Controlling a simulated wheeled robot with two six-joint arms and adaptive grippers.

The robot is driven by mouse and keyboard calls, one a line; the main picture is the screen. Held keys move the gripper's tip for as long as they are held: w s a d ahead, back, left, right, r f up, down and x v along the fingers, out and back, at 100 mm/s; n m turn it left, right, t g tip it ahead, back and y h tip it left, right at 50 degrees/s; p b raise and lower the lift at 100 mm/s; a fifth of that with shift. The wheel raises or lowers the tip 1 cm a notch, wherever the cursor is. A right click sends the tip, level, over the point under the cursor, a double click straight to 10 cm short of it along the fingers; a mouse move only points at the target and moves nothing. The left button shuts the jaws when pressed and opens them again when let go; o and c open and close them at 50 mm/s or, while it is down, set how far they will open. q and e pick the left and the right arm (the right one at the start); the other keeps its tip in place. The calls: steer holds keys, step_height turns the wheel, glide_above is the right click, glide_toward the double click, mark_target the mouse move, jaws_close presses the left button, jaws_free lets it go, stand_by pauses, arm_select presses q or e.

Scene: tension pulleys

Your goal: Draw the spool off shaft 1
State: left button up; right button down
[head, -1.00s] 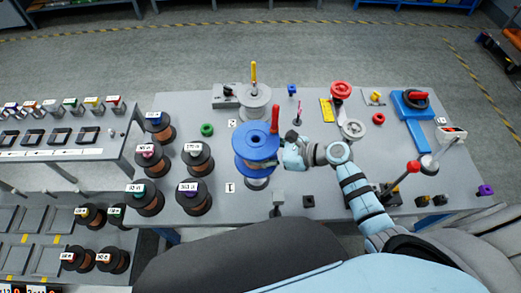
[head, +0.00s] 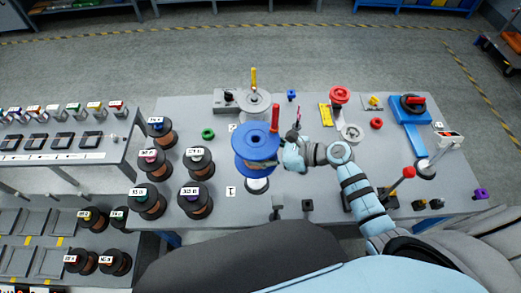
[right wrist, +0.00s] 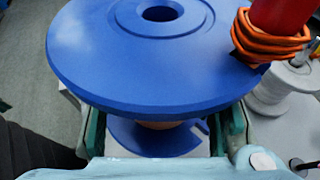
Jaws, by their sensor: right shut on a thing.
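The blue spool (head: 257,143) is above a pale round base (head: 257,186) beside the label "1" (head: 230,191) on the table. In the right wrist view its broad top flange (right wrist: 150,60) fills the upper picture, and its centre hole looks dark, with no shaft end showing in it. Shaft 1 itself is hidden by the spool, so I cannot tell how much of it is still inside. My right gripper (head: 283,156) is shut on the spool from the right, its fingers (right wrist: 165,128) on either side below the top flange. My left gripper is not in view.
A red handle (head: 275,118) wrapped with orange cord stands close by the spool's right rim. A grey spool (head: 254,103) with a yellow handle is behind. Several copper spools (head: 195,163) stand to the left.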

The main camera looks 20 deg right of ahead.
mark_target(267, 142)
steer(key=shift+r, duration=0.15)
steer(key=shift+r+p, duration=0.9)
steer(key=shift+r, duration=0.8)
steer(key=shift+r, duration=0.5)
steer(key=shift+r, duration=2)
